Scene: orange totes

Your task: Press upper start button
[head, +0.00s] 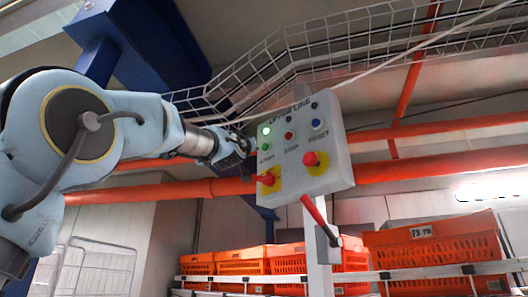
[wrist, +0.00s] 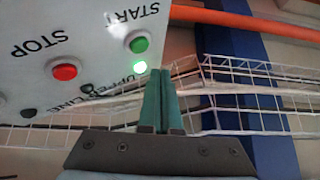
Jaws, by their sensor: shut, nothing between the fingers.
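A white control panel (head: 330,150) marked "UPPER LINE" stands on a post. Its green start button (head: 265,147) is at the left, just under a lit green lamp (head: 266,131). In the wrist view, which is upside down, the green start button (wrist: 138,44) sits by the "START" label, with the lit lamp (wrist: 140,67) beside it. My gripper (head: 248,147) is at the panel's left edge. In the wrist view its green fingers (wrist: 161,72) are together and empty, with tips just right of the lamp and button. I cannot tell the gap in depth; no contact shows.
A wire cable tray (head: 350,40) and orange pipes (head: 430,165) run behind. Orange totes (head: 430,250) stand below on a rack.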

